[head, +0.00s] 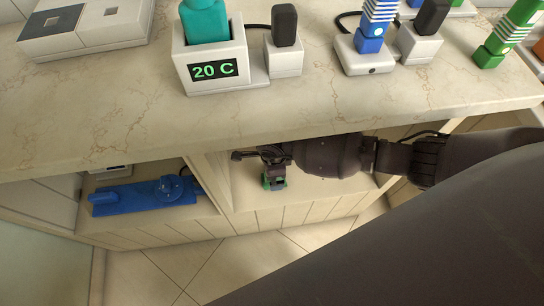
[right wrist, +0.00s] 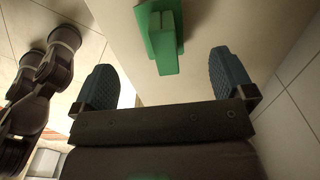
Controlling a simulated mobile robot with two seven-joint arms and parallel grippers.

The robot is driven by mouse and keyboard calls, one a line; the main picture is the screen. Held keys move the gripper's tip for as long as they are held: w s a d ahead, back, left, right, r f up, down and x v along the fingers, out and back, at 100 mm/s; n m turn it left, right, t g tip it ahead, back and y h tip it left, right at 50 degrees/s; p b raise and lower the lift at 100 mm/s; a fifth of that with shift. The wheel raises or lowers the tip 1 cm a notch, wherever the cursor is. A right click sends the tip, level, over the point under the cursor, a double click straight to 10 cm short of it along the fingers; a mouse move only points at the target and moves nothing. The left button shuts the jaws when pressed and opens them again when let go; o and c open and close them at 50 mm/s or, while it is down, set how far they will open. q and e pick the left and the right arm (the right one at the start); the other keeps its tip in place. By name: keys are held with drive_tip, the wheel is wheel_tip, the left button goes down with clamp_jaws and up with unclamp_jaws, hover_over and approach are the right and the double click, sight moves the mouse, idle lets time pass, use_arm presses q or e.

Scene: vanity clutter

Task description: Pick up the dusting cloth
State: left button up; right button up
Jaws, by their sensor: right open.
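No plainly cloth-like item shows, so I cannot tell which thing is the dusting cloth. A green, blocky, stepped item (head: 268,183) lies in the right-hand cubby under the counter. It also shows in the right wrist view (right wrist: 164,40) at the top centre. My right gripper (head: 274,176) reaches into that cubby, close to the green item. In the right wrist view my right gripper (right wrist: 163,60) is open, with a finger on each side of the green item and visible gaps to both. Part of the green item is hidden in the head view. My left gripper is not in view.
The marble counter (head: 90,120) overhangs the cubbies. A blue item (head: 145,195) lies in the left cubby, beyond a divider (head: 211,180). On the counter stand a white device (head: 212,70) reading "20 C", a black-topped block (head: 284,55) and striped bottles (head: 376,20).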

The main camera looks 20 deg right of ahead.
drive_tip(key=shift+s+f, duration=0.2)
drive_tip(key=shift+f, duration=0.75)
drive_tip(key=shift+w+f, duration=0.1)
drive_tip(key=shift+f, duration=0.1)
drive_tip(key=shift+f+b, duration=0.3)
drive_tip(key=shift+b, duration=0.1)
drive_tip(key=f+b, duration=0.1)
drive_tip(key=f, duration=0.2)
drive_tip(key=shift+w+d+f+b, duration=0.1)
drive_tip(key=shift+d+f+b, duration=0.1)
drive_tip(key=shift+f+b, duration=0.15)
drive_tip(key=shift+w+f, duration=0.15)
drive_tip(key=shift+f, duration=0.2)
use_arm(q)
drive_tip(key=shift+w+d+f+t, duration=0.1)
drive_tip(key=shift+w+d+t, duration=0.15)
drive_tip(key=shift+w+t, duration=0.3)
use_arm(e)
drive_tip(key=shift+w, duration=0.1)
drive_tip(key=shift+r, duration=0.15)
